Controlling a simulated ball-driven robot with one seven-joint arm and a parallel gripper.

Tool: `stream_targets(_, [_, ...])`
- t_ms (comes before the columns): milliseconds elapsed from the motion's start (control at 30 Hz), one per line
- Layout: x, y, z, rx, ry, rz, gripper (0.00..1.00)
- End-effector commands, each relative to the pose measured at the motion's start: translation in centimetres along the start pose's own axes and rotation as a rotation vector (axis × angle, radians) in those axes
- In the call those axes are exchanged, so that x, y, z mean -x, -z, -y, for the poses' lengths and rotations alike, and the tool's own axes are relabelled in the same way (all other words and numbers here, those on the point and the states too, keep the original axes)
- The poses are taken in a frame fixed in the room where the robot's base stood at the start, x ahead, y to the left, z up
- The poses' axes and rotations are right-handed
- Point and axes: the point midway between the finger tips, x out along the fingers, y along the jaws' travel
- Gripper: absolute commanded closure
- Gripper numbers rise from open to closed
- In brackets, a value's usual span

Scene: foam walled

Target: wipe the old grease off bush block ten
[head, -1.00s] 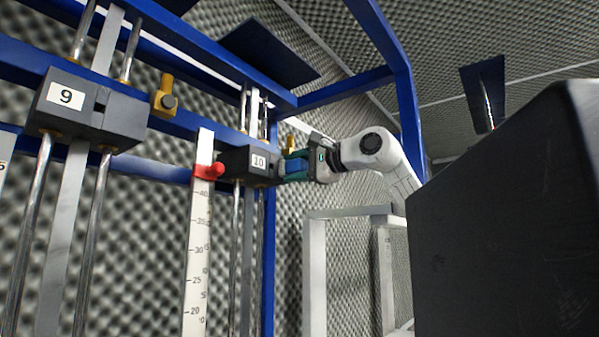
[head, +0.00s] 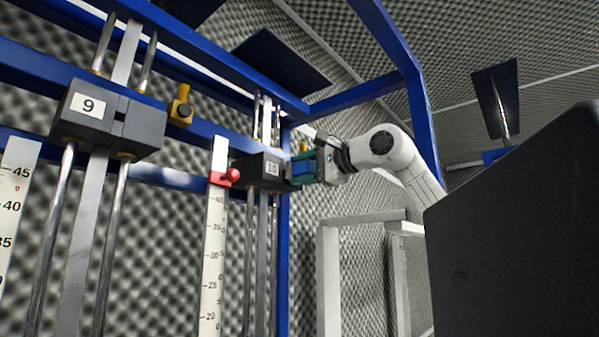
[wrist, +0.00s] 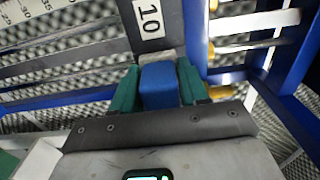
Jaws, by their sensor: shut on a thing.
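Bush block ten (head: 262,170) is a dark grey block with a white "10" label, on two steel rods at the middle of the head view. It also shows at the top of the wrist view (wrist: 168,50). My gripper (head: 301,170) has teal fingers, shut on a blue block-like thing (wrist: 159,86) between them. In the wrist view the blue thing's far end is up against or very near the block's lower edge; I cannot tell whether they touch. No grease can be made out on the block.
Block 9 (head: 108,118) rides on rods at the left. A white scale with a red clamp (head: 224,178) stands just left of block ten. Brass fittings (head: 181,105) sit on the blue frame (head: 415,110). Patterned foam walls stand behind.

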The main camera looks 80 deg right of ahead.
Motion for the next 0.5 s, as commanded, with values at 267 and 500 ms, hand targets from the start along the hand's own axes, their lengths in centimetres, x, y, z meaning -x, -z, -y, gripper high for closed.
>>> stream_targets(267, [2.6,0.0,0.0,0.001,0.001,-0.001,0.80])
stream_targets(500, [4.6,0.0,0.0,0.001,0.001,-0.001,0.80])
